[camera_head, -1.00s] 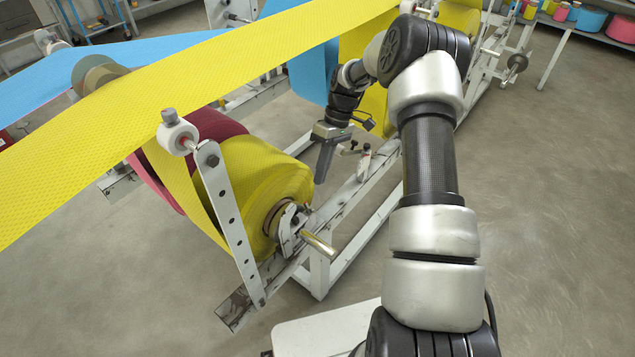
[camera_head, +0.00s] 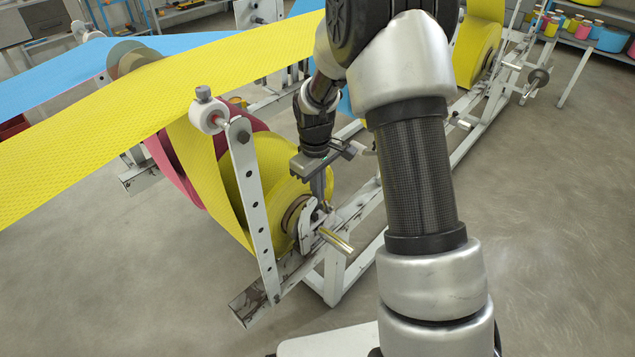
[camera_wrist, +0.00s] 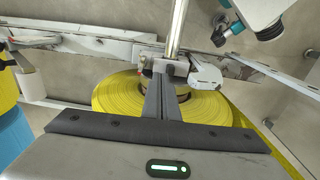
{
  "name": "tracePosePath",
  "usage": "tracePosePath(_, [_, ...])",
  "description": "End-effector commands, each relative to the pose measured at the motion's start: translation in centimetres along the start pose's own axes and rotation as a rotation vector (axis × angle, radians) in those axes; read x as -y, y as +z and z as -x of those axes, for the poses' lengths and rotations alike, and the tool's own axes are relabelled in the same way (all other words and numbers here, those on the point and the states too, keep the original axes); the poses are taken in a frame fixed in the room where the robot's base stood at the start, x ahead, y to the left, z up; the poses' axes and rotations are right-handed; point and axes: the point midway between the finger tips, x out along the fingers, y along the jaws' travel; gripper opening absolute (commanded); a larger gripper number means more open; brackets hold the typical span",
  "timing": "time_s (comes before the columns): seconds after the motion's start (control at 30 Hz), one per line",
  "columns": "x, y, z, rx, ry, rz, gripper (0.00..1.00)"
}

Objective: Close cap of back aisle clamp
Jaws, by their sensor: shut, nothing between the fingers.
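The clamp (camera_head: 308,230) is a white bracket with a cap, on the frame rail at the end of the yellow roll's shaft. My gripper (camera_head: 325,200) is shut and empty, pointing down just above and behind the clamp in the head view. In the wrist view my shut fingers (camera_wrist: 162,84) lie over the yellow roll (camera_wrist: 112,100), with their tips at the clamp (camera_wrist: 178,70). A white plate-like clamp part (camera_wrist: 206,76) shows just right of the tips. I cannot tell whether the fingertips touch the clamp. The metal shaft (camera_head: 336,241) sticks out from it.
A white upright bar (camera_head: 252,205) with a roller stands left of the clamp. The yellow web (camera_head: 110,112) runs overhead to the left. The white rail (camera_head: 355,205) continues to the back right. Open floor lies right of the frame.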

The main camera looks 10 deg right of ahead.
Motion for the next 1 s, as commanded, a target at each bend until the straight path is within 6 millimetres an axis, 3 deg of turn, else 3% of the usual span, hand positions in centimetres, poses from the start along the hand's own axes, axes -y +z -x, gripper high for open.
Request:
tracePosePath(0.1, [0.1,0.0,-2.8,0.002,-0.001,0.0,0.0])
tracePosePath(0.3, [0.0,-0.1,-5.3,0.0,-0.001,0.0,0.0])
tracePosePath(0.8, [0.0,-0.1,-6.2,-0.001,0.0,0.0,0.0])
tracePosePath(1.0, [-0.3,0.0,-7.6,0.0,-0.001,0.0,0.0])
